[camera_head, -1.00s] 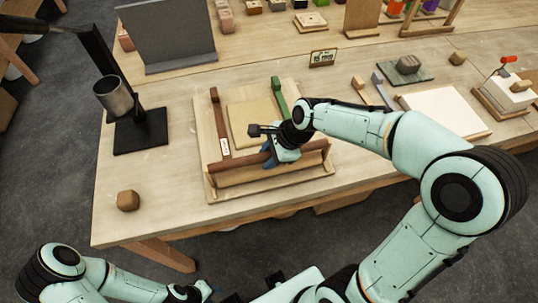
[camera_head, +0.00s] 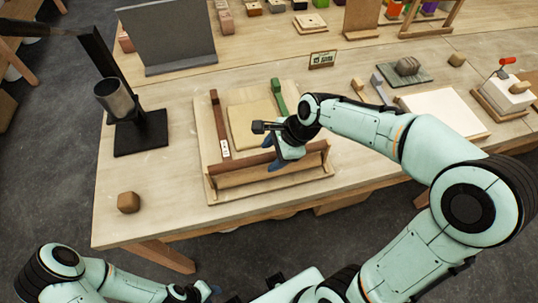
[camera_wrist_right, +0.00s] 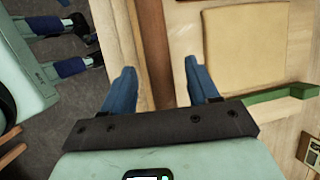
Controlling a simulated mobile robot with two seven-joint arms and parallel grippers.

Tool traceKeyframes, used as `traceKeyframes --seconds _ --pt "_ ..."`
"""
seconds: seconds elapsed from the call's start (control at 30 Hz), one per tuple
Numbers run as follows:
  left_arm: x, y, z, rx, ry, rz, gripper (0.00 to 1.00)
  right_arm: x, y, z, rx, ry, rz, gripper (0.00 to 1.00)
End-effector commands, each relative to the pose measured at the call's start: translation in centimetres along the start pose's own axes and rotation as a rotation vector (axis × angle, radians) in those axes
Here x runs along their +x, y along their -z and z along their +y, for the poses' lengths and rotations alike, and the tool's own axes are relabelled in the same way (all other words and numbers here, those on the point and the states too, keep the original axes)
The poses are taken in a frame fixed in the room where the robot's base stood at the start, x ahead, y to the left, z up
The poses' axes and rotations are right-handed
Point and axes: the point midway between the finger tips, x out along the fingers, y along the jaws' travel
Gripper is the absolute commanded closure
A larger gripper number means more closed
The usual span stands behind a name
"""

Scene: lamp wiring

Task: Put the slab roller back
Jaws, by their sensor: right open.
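The slab roller, a dark brown rod (camera_head: 235,169), lies across the front of a wooden board (camera_head: 204,140) in the head view, along a pale wooden rest (camera_head: 250,179). My right gripper (camera_head: 282,161) is over the rod's right-hand part, open, with blue fingers pointing down. In the right wrist view the open fingers (camera_wrist_right: 161,84) stand apart, with a brown strip (camera_wrist_right: 156,50) passing between them; I cannot tell whether they touch it. My left gripper (camera_head: 205,290) is low at the bottom edge of the head view, away from the table; its opening is unclear.
The board holds a tan slab (camera_head: 255,122), a red-brown strip (camera_head: 218,115) and a green strip (camera_head: 279,97). A wooden block (camera_head: 128,202) sits near the front left. A white slab (camera_head: 445,110) lies at right.

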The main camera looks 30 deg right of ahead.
Motion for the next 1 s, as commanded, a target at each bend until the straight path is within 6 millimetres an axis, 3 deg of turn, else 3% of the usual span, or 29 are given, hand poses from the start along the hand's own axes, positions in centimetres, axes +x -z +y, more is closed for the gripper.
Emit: traceKeyframes --seconds 0.2,0.4,0.6,1.0 --pt "-0.9 0.5 0.5 0.003 -0.002 0.007 0.57 -5.2 -0.1 -0.2 0.0 0.008 0.0 0.4" --pt "-1.3 0.7 0.7 0.004 -0.004 0.01 0.57 -8.5 0.0 -0.1 0.0 0.005 0.0 0.4" --pt "-1.4 0.8 0.8 0.004 -0.004 0.012 0.57 -9.7 0.0 0.0 0.0 0.002 0.0 0.4" --pt "-1.4 0.8 0.8 0.004 -0.004 0.011 0.57 -9.7 0.0 0.0 0.0 0.0 0.0 0.4"
